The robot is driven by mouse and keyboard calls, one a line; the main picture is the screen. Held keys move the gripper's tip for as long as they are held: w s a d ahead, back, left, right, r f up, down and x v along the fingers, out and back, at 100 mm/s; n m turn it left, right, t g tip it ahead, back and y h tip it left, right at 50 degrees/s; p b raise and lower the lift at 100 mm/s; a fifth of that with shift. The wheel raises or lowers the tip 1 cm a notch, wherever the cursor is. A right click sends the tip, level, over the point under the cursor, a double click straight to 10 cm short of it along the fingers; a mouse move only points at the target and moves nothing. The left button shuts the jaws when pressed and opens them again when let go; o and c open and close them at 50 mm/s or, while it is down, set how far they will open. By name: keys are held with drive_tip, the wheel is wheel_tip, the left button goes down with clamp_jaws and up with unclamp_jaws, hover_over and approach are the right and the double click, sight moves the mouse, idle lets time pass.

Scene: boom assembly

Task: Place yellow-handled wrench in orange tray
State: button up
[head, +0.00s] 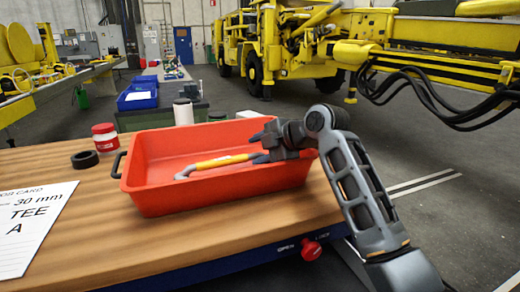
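The yellow-handled wrench (222,162) is inside the orange tray (222,192), as seen in the head view. Its grey head points left and its yellow handle runs right toward my gripper. My gripper (258,147) reaches in over the tray's right part. Its two dark fingers are apart, one above the other in the picture. The handle's right end meets the lower finger in the picture and is partly hidden by it. I cannot tell whether they touch, or whether the wrench lies fully on the tray floor.
The tray stands on a wooden bench (120,240). A black ring (85,159), a red jar (104,137) and a printed card (30,225) lie left of it. A white-bodied container (183,112) shows behind it. Bare wood is free in front.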

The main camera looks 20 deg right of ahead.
drive_tip(key=shift+s+f, duration=0.1)
drive_tip(key=shift+f, duration=0.25)
drive_tip(key=shift+r, duration=0.2)
drive_tip(key=r+v, duration=0.1)
drive_tip(key=v, duration=1.1)
drive_tip(key=shift+r, duration=0.2)
